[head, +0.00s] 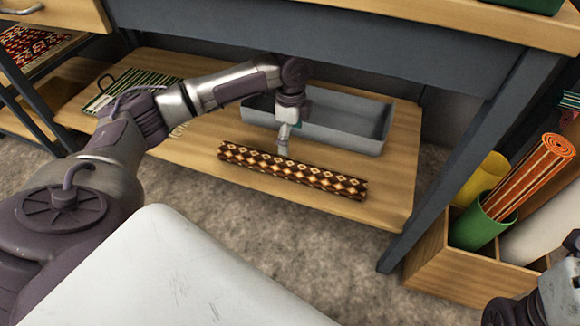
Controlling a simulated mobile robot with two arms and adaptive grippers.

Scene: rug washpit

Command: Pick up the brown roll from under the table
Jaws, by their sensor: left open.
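The brown roll (318,179), patterned with cream and dark diamonds, lies on the wooden lower shelf (385,203) under the table, near its front edge. My left gripper (283,150) reaches in under the tabletop and points down at the roll's far side, a little left of its middle. It is open, and its fingers look small and nearly edge-on here. I cannot tell whether the fingertips touch the roll. Part of my right arm shows at the lower right corner, with its gripper out of view.
A grey tray (372,147) sits behind the roll. A striped green folded piece (130,88) lies at the shelf's left. The table's dark leg (470,165) stands to the right, beside a wooden bin (455,272) with green and yellow cups and upright rolls.

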